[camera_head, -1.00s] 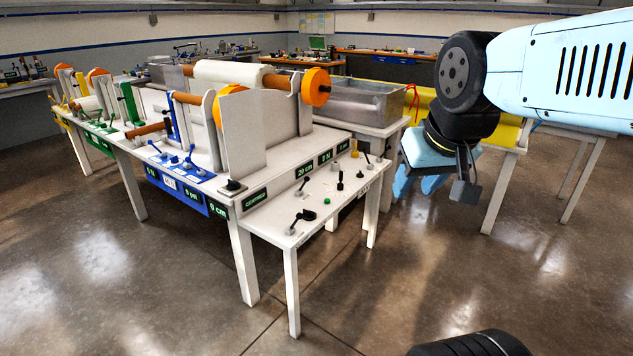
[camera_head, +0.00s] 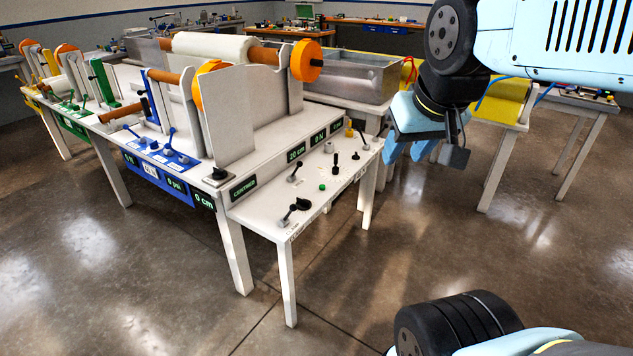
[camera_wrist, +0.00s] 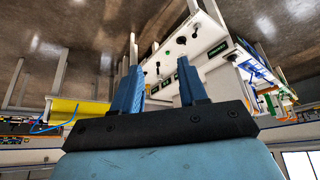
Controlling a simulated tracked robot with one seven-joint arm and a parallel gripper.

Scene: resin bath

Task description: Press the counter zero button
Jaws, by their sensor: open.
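A white control table (camera_head: 262,213) stands in front of me. A small green button (camera_head: 322,187) sits on its top among black levers. A black knob on a dark square base (camera_head: 219,174) stands above the CENTRED display. The labels are too small to read, so I cannot tell which control is the counter zero button. My gripper (camera_head: 406,150) is open and empty, to the right of the table and apart from it. In the wrist view its two blue fingers (camera_wrist: 162,88) are spread, with the white panel beyond them, upside down.
Black levers (camera_head: 298,205) stand up from the control table. Uprights and rollers with orange wheels (camera_head: 306,61) rise behind it, with a metal bath (camera_head: 352,78) to their right. The floor in front is clear.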

